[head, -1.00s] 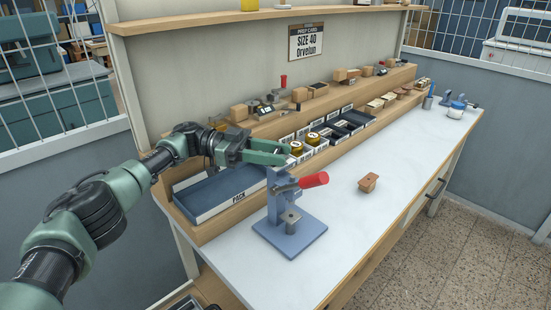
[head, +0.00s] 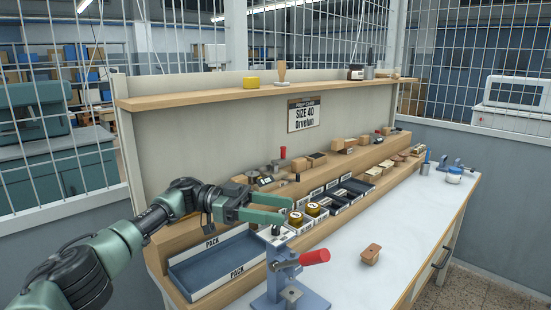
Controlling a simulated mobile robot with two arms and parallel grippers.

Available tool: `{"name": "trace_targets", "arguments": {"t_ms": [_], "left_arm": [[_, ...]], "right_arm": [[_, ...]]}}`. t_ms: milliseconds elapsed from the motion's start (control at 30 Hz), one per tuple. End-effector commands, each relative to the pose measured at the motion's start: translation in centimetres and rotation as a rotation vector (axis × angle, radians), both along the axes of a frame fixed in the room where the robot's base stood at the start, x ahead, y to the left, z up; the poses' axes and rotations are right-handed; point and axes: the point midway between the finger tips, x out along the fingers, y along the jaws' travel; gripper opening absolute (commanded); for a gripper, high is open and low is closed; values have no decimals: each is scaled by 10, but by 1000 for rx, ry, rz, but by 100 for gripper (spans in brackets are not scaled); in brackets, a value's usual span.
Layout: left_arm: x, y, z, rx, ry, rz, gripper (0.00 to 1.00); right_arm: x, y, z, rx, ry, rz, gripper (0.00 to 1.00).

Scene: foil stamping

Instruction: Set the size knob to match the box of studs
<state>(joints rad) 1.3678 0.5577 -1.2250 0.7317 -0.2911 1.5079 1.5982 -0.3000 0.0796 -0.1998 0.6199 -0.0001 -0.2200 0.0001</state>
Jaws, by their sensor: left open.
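My left gripper (head: 288,209) has its two green fingers apart, with nothing seen between them. It is above the near end of the divided trays, just behind the blue hand press (head: 276,270) with the red lever (head: 314,257). A card on the back wall (head: 304,115) reads "SIZE 40 Orvelun". I cannot make out a size knob for certain, nor tell which small box holds studs. Several small brown boxes (head: 343,143) stand on the raised ledge. My right gripper is not in view.
A blue tray marked PACK (head: 213,263) lies below my left arm. A small wooden block (head: 371,254) sits alone on the white worktop (head: 400,225), which is mostly clear. An upper shelf (head: 330,89) runs above.

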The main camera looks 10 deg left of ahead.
Motion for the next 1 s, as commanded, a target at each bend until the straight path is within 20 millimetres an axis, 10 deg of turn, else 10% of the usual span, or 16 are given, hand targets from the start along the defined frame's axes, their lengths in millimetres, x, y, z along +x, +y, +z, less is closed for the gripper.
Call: {"name": "trace_targets", "arguments": {"t_ms": [500,1000], "left_arm": [[0,0,125,0,-3,0,56],[0,0,155,1,1,0,56]], "right_arm": [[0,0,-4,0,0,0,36],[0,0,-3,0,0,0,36]]}}
